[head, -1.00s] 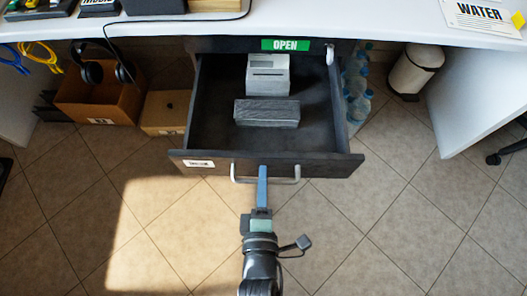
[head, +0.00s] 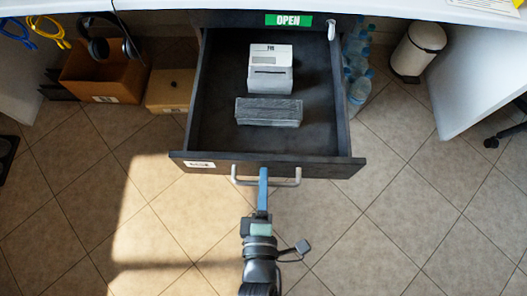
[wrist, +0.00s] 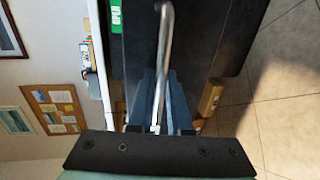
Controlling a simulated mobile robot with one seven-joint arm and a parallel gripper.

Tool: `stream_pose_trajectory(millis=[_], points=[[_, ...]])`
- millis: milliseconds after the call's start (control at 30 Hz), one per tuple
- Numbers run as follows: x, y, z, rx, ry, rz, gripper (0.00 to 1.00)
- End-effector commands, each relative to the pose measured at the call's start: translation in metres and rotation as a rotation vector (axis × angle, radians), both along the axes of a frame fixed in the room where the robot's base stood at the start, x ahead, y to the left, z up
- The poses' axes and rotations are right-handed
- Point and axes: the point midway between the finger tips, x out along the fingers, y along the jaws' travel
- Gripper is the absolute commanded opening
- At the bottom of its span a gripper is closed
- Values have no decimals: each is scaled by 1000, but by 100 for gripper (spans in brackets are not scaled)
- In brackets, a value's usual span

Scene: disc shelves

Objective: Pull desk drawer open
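The dark desk drawer (head: 225,135) stands well out from under the white desk, open at the top. A white box with a grey slot and a grey ribbed block lie in it. Its pale bar handle (head: 290,183) is on the drawer front. My gripper (head: 263,177) is at the middle of this handle, with blue fingers. In the wrist view the handle (wrist: 165,45) runs between the two fingers (wrist: 158,95), which are closed around it. The exact finger contact is hard to see.
The white desk edge (head: 400,10) crosses the top, with a green OPEN label (head: 288,20) below it. Cardboard boxes (head: 105,78) stand left, bottles (head: 358,75) and a white bin (head: 415,50) right. The tiled floor in front is clear.

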Motion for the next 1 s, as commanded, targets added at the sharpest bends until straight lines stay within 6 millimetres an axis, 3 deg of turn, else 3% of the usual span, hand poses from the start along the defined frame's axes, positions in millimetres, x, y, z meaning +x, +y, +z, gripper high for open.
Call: stream_pose_trajectory(millis=[333,467,1000], points=[[0,0,0,0,0,0,27],[-9,-1,2,0,2,-1,27],[-111,0,24,0,4,-2,27]])
